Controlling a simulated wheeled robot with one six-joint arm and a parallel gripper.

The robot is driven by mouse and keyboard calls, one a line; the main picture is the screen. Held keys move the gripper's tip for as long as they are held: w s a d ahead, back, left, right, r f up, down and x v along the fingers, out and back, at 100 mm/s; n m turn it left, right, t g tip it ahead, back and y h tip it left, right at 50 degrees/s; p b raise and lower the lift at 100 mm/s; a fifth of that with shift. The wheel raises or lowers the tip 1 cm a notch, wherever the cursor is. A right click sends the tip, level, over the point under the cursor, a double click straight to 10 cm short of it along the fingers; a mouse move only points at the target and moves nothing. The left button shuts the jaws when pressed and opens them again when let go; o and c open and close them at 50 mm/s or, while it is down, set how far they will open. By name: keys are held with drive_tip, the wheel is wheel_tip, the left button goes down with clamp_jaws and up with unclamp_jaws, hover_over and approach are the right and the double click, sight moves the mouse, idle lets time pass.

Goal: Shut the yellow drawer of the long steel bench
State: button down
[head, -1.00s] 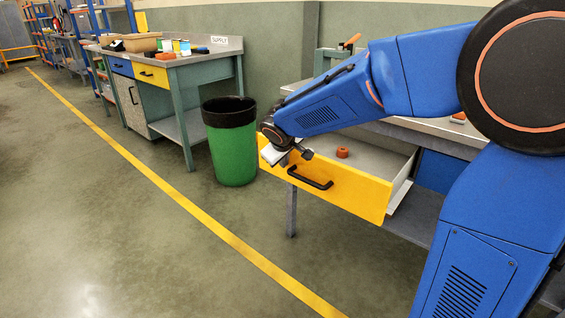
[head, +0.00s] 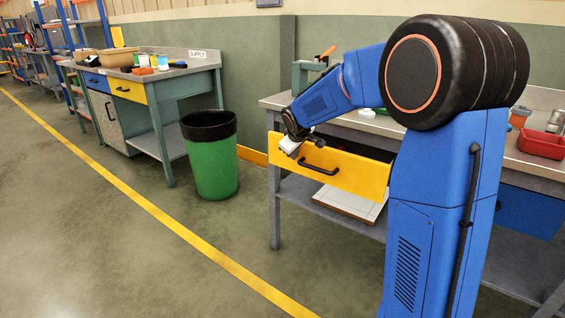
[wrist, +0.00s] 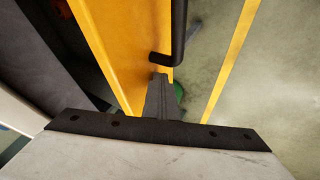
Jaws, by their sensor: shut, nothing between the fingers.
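The long steel bench (head: 285,101) stands at the right in the head view. Its yellow drawer (head: 345,171) is partly open, with a dark gap between the top of its front and the bench. A black bar handle (head: 319,168) is on the front. My gripper (head: 291,149) is at the upper left part of the front, left of the handle, shut and empty. In the wrist view my gripper's fingers (wrist: 160,98) lie along the yellow front (wrist: 130,45), close to the handle (wrist: 177,40). I cannot tell whether they touch it. My arm hides the drawer's right end.
A green bin (head: 213,168) stands on the floor left of the bench. A supply bench (head: 205,62) with blue and yellow drawers is farther left. A red tray (head: 541,144) is on the long bench. The floor in front is clear around a yellow line (head: 190,235).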

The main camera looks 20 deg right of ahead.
drive_tip(key=w+d, duration=0.4)
drive_tip(key=d, duration=0.1)
drive_tip(key=shift+w+d, duration=0.1)
drive_tip(key=shift+d, duration=0.1)
drive_tip(key=shift+a, duration=0.1)
